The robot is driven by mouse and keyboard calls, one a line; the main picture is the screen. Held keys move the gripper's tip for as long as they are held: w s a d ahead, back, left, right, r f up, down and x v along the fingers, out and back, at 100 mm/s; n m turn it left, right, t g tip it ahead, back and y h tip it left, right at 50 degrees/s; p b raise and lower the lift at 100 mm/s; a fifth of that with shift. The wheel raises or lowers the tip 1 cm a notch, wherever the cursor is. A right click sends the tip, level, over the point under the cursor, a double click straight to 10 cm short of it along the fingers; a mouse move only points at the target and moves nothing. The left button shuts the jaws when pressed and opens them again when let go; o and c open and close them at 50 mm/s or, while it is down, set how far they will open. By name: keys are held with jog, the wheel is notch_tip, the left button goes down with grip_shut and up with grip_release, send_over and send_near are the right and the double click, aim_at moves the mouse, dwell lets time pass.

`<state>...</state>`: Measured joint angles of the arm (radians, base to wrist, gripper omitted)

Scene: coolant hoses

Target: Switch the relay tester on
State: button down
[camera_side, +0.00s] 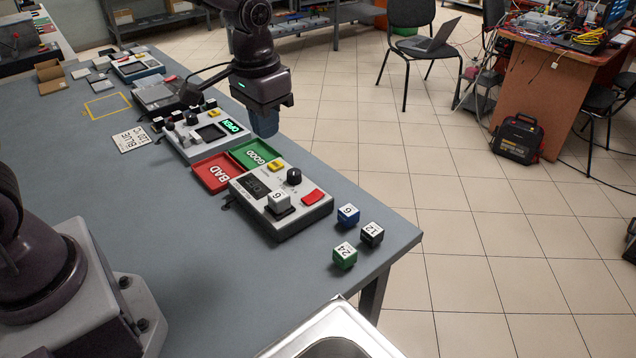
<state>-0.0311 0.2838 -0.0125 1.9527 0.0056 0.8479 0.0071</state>
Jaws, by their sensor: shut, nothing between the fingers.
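The front device, which I take for the relay tester (280,221), is a white box on the blue-grey table near its right edge. It has a dark display (254,187), a black knob (294,177), a red switch (313,197), a yellow button (275,166) and a white block marked 6 (279,201) on top. The switch's exact tilt is too small to tell. My gripper (265,130) is shut and empty, pointing down above and behind the tester, near the green GOOD tray (256,153), apart from the switch.
A second white device (203,148) with a lit green display stands behind. A red BAD tray (215,174) lies beside the green one. Blue (348,216), black (372,235) and green (345,256) cubes lie in front of the tester. A metal basin (320,325) is at the bottom.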

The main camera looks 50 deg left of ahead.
aim_at(319, 192)
jog(key=w+f, duration=0.4)
jog(key=w, duration=0.5)
jog(key=shift+w+a+f+t, duration=0.15)
jog(key=shift+w+f+t, duration=0.15)
jog(key=shift+t, duration=0.1)
jog(key=f, duration=0.4)
jog(key=w+f, duration=0.1)
jog(key=f, duration=0.9)
jog(key=shift+w, duration=0.3)
